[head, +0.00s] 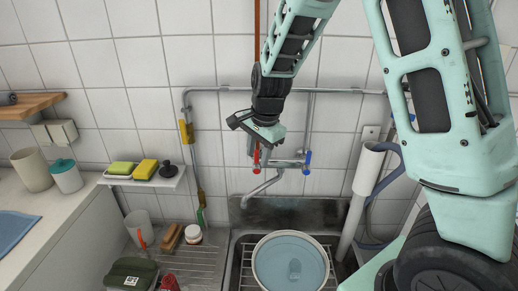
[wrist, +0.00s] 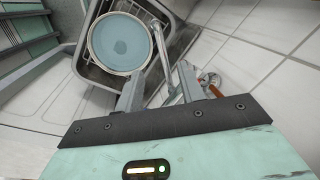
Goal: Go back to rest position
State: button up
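My gripper (head: 256,128) hangs in front of the tiled wall, above the sink and near the tap. In the wrist view its two grey fingers (wrist: 160,84) stand well apart with nothing between them, so it is open and empty. A round pan with a pale rim and a blue-grey inside (head: 291,262) sits in the metal sink (head: 252,245). It also shows beyond the fingers in the wrist view (wrist: 121,43), apart from them.
The tap (head: 268,183) with red and blue handles is just below my gripper. A vertical pipe and a wall pipe run close by. A small shelf (head: 130,181) holds sponges. A counter (head: 60,215) with cups stands at left. A drainboard (head: 190,262) holds brushes and small items.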

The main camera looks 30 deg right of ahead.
jog(key=shift+s+r, duration=0.15)
jog(key=shift+r, duration=0.6)
